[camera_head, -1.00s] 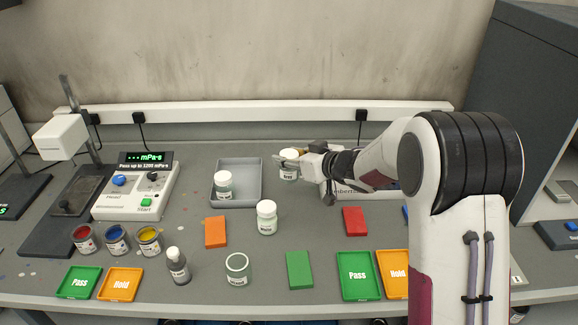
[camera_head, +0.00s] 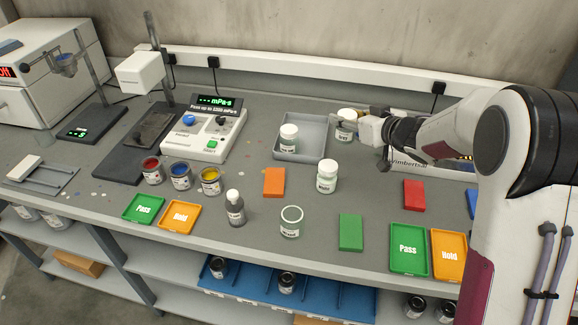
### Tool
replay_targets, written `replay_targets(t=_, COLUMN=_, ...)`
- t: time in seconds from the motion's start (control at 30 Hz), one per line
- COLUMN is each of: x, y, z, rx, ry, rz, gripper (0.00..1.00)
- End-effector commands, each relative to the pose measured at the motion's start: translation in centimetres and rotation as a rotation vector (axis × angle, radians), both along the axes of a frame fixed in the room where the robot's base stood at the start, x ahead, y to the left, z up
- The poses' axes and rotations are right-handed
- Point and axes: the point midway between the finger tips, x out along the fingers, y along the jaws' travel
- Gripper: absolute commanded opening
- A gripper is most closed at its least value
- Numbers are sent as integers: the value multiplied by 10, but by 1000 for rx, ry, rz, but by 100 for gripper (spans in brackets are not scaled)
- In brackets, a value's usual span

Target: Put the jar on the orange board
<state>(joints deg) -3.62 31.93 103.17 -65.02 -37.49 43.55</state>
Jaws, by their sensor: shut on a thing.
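My gripper (camera_head: 358,124) is shut on a white-lidded jar (camera_head: 345,132) at the back of the bench, just right of the grey tray. Whether the jar is lifted or touches the bench I cannot tell. A small flat orange board (camera_head: 274,182) lies in front of the grey tray, with nothing on it. Other white-lidded jars stand in the grey tray (camera_head: 288,144) and in front of it (camera_head: 327,180). An open-looking jar (camera_head: 291,222) stands near the front edge.
The grey tray (camera_head: 316,125) is between the analyser (camera_head: 208,130) and my gripper. Green (camera_head: 351,232) and red (camera_head: 414,195) boards lie to the right. Orange Hold trays (camera_head: 180,222) (camera_head: 449,262) and green Pass trays (camera_head: 143,213) (camera_head: 409,255) line the front. Paint cans and a grey bottle (camera_head: 235,212) stand left.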

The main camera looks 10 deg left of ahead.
Motion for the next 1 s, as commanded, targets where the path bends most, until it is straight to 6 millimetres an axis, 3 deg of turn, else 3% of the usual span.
replay_targets(t=0.17, x=-17, y=47, z=6, rx=-11, ry=-15, rz=91, gripper=8)
replay_targets(t=0.4, x=-56, y=117, z=14, rx=-19, ry=-30, rz=263, gripper=8)
replay_targets(t=0.6, x=-92, y=159, z=18, rx=-17, ry=-29, rz=401, gripper=8)
replay_targets(t=0.8, x=-110, y=169, z=19, rx=-8, ry=-9, rz=470, gripper=8)
replay_targets(t=1.0, x=-112, y=170, z=19, rx=4, ry=3, rz=476, gripper=8)
